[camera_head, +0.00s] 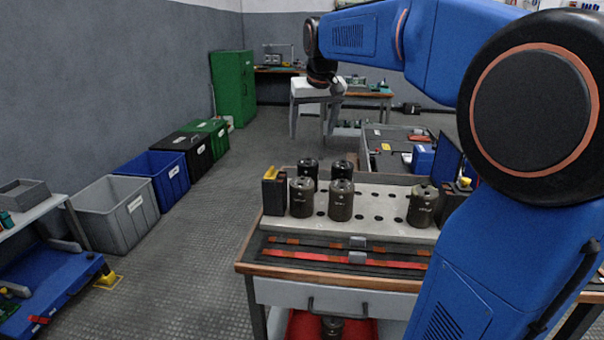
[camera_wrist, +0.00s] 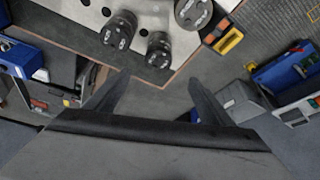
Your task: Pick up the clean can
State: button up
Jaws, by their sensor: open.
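Several dark cylindrical cans stand upright on a pale perforated plate (camera_head: 385,208) on the workbench. A front-left can (camera_head: 301,197), a front-middle can (camera_head: 341,200) and a right can (camera_head: 422,206) show clearly. Two more cans (camera_head: 308,167) stand behind. I cannot tell which can is clean. My gripper (camera_head: 312,139) is open and empty, fingers downward, above and beyond the plate in the head view. In the wrist view my gripper (camera_wrist: 158,92) has its fingers wide apart. A can (camera_wrist: 158,50) and another can (camera_wrist: 118,30) are ahead of the fingers, not between them.
A red drawer (camera_head: 300,325) below holds another dark can (camera_head: 332,326). Grey (camera_head: 118,212), blue (camera_head: 155,180), black and green bins line the left wall. The floor between them and the workbench is clear.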

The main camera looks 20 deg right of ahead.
aim_at(308, 162)
jog(key=x, duration=1.1)
jog(key=shift+s, duration=0.2)
jog(key=shift+s+x, duration=0.2)
jog(key=shift+x, duration=2.5)
jog(key=shift+d, duration=0.2)
jog(key=c, duration=1.6)
jog(key=shift+o, duration=0.2)
notch_tip(308, 162, up, 10)
jog(key=shift+r, duration=0.1)
